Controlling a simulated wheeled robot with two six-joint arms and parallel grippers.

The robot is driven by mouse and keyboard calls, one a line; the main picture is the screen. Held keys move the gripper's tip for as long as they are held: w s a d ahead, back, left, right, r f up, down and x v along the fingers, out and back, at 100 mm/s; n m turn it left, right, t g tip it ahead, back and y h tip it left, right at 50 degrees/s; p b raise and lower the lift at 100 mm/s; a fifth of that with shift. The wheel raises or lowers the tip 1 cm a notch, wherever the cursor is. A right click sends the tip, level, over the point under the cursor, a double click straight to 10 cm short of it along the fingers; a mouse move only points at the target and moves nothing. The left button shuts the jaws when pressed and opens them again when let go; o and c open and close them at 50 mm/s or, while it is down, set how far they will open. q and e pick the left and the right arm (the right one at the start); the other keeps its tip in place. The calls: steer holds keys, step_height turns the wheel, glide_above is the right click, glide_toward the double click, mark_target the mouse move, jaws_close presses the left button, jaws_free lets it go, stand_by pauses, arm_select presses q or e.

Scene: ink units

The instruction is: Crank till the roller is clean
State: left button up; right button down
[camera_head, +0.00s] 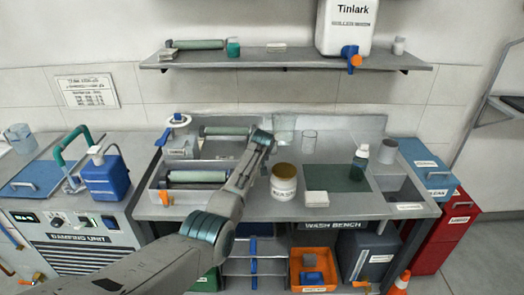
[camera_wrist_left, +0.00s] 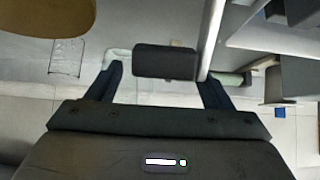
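A green roller (camera_head: 197,176) with dark ends lies in a pale tray (camera_head: 165,195) at the bench's left front. Another green roller (camera_head: 225,131) lies behind it, its right end partly covered by my left arm. I cannot tell how inky either is. My left gripper (camera_wrist_left: 158,75) has its fingers spread. A dark cylindrical grip (camera_wrist_left: 165,61) on a pale rod (camera_wrist_left: 213,30) shows between or just beyond the fingertips, with a gap on the left side. In the head view my left wrist (camera_head: 262,140) reaches over the bench and the fingers are hidden. My right gripper is out of view.
A labelled jar (camera_head: 284,184) stands close right of my arm. A shelf (camera_head: 290,62) with a large white container (camera_head: 346,25) overhangs the back.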

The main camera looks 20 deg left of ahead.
arm_select(q)
steer(key=shift+s+d+r, duration=0.1)
steer(key=shift+s+r, duration=0.35)
steer(key=b+v, duration=0.1)
steer(key=v, duration=0.8)
steer(key=shift+r+b, duration=0.15)
steer(key=shift+b, duration=0.25)
steer(key=shift+s, duration=0.1)
stand_by(0.3)
